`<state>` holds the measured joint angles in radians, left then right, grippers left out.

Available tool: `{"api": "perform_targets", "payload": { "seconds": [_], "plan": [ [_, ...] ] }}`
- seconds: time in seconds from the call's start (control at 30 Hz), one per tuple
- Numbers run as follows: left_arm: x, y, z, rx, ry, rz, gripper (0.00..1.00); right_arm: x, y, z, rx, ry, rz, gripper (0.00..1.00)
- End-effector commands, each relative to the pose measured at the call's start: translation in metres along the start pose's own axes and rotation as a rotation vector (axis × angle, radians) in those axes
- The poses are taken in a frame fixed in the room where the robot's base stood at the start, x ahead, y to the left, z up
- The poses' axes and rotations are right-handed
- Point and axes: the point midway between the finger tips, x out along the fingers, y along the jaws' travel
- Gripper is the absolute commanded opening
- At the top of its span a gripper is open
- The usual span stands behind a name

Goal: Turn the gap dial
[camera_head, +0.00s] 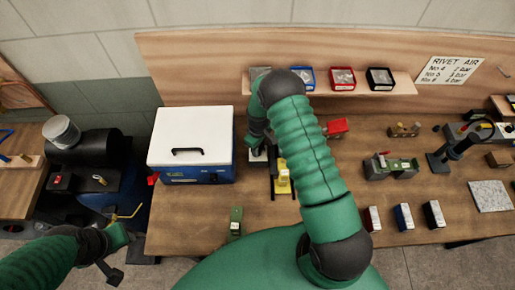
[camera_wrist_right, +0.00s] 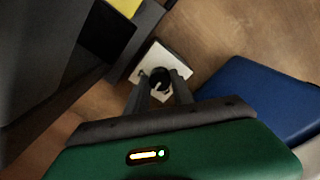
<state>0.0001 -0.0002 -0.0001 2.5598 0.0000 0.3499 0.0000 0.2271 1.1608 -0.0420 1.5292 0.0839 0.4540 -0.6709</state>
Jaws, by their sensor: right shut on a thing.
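The gap dial (camera_wrist_right: 160,77) is a small round black knob with a pale pointer mark, on a square white plate (camera_wrist_right: 147,59). In the right wrist view my right gripper (camera_wrist_right: 161,84) has its two fingers closed on either side of the knob. In the head view my right gripper (camera_head: 258,142) is over the white plate, just right of the blue box; my arm partly covers it and the knob is hidden. My left gripper (camera_head: 112,270) hangs at the lower left, away from the bench; its jaws are too unclear to read.
A blue box with a white lid (camera_head: 190,135) stands close left of the dial. A yellow and black tool (camera_head: 282,180) stands close right. A small green device (camera_head: 236,222) is near the front edge. Several coloured bins line the shelf (camera_head: 300,88) behind.

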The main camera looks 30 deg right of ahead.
Motion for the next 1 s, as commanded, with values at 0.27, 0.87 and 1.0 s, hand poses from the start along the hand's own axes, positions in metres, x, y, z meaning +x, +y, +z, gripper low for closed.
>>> {"api": "perform_targets", "payload": {
  "seconds": [0.27, 0.87, 1.0],
  "plan": [
    [0.021, 0.0, 0.005, 0.0, -0.001, 0.0, 0.36, -0.001, 0.001, -0.002, 0.119, 0.005, 0.002, 0.0],
    [0.02, 0.0, 0.005, 0.0, 0.0, 0.0, 0.36, -0.001, 0.0, -0.002, 0.117, 0.003, 0.0, 0.5],
    [0.024, 0.0, 0.006, 0.0, 0.0, 0.0, 0.36, -0.008, 0.0, -0.003, 0.116, 0.006, 0.001, 0.5]
  ]
}}
